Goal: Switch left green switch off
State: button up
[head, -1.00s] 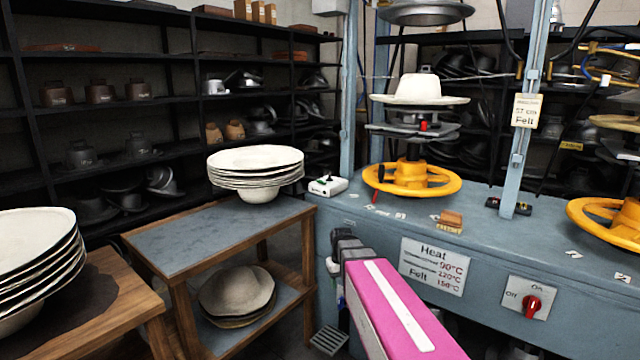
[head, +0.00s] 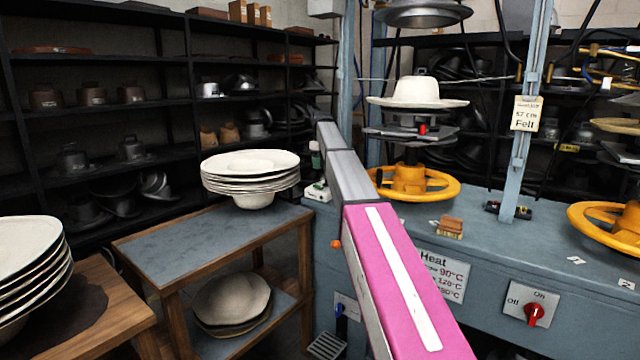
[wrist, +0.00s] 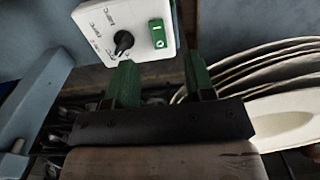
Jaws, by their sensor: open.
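A white control box (wrist: 125,30) fills the upper middle of the wrist view. It carries a green rocker switch (wrist: 157,33) with light marks, and a black knob (wrist: 123,41) to its left. My gripper (wrist: 158,72) is open and empty, its two green fingers spread just below the box in the picture. The left finger overlaps the box's lower edge; I cannot tell whether it touches. In the head view the box (head: 317,191) sits at the left end of the blue press bench, partly behind my arm. Its switch and my gripper's fingers are not clear there.
A stack of pale hats (head: 250,170) on a wooden table (head: 205,240) stands close left of the box; it also shows at the wrist view's right (wrist: 285,105). A yellow wheel (head: 435,188) and blue post (head: 350,90) are near my arm.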

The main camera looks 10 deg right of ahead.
aim_at(321, 187)
jog(key=f, duration=0.6)
jog(key=w+f, duration=0.1)
jog(key=f, duration=0.2)
jog(key=shift+f, duration=0.25)
